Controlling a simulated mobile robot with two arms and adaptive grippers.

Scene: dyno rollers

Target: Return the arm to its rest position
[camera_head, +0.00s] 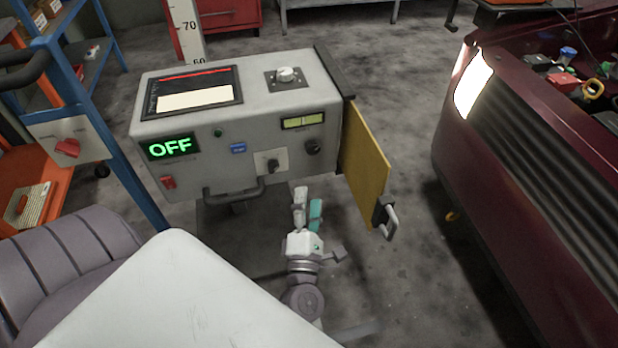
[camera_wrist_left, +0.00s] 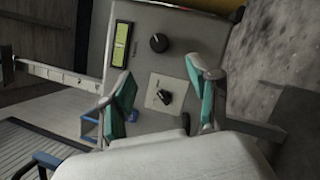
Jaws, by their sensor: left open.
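My left gripper (camera_head: 308,208) is open in front of the grey control box, below the lower right of its front panel. In the left wrist view its two teal-padded fingers (camera_wrist_left: 163,95) stand apart with nothing between them, and a black rotary switch (camera_wrist_left: 165,97) shows beyond the gap. The same switch (camera_head: 273,164) shows in the head view on its pale plate, apart from the fingers. The control box (camera_head: 220,185) has a green display reading OFF (camera_head: 170,147). My right gripper is not in either view.
A yellow door (camera_head: 364,165) with a metal handle (camera_head: 390,219) stands open at the box's right side, close to my left gripper. A dark red car (camera_head: 545,180) stands at the right. A blue rack (camera_head: 75,110) stands at the left. Bare floor lies between box and car.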

